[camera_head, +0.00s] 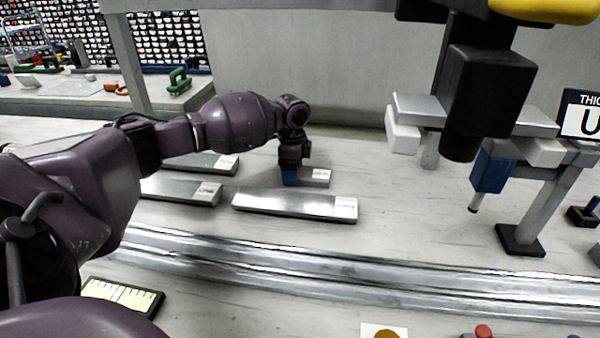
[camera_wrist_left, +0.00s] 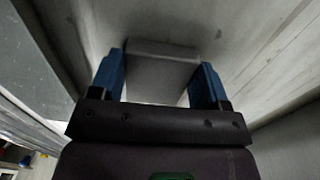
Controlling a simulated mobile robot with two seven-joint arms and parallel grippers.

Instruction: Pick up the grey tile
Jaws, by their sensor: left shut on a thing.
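The grey tile (camera_head: 315,177), a short flat grey piece with a white label at its right end, is on the pale table at the far side of the long grey bars. It also shows in the left wrist view (camera_wrist_left: 160,65) between two blue fingers. My left gripper (camera_head: 290,176) points down at the tile's left end and is shut on it. The arm hides part of the tile in the head view. I cannot tell whether the tile is clear of the table. My right gripper is in neither view.
A long labelled bar (camera_head: 295,204) lies just in front of the tile, with more bars (camera_head: 180,190) to the left. Metal rails (camera_head: 340,266) cross the table nearer me. A gauge stand with a blue probe (camera_head: 490,172) stands at right.

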